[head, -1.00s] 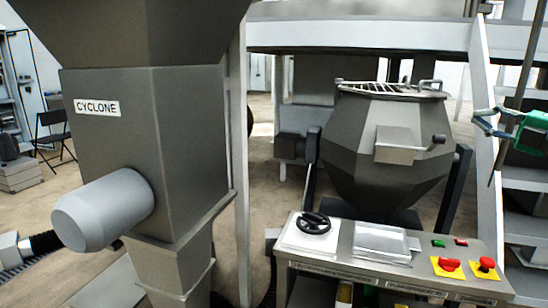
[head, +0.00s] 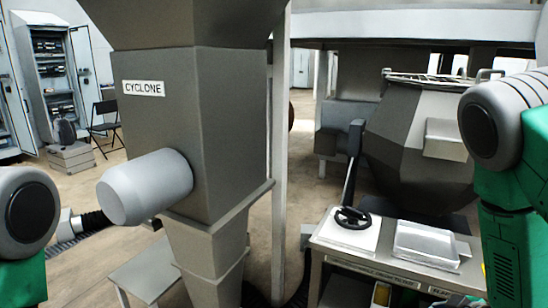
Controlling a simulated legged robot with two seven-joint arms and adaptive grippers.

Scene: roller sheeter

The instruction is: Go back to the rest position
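Neither of my grippers is in the head view. A grey and green link of my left arm shows at the lower left edge.
The tall grey cyclone (head: 222,120) with its round motor (head: 145,187) stands close in the left middle. A white post (head: 279,110) rises beside it. An open cabinet (head: 55,75) and a black chair (head: 104,125) stand at the back left. Bare floor (head: 300,160) shows between.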

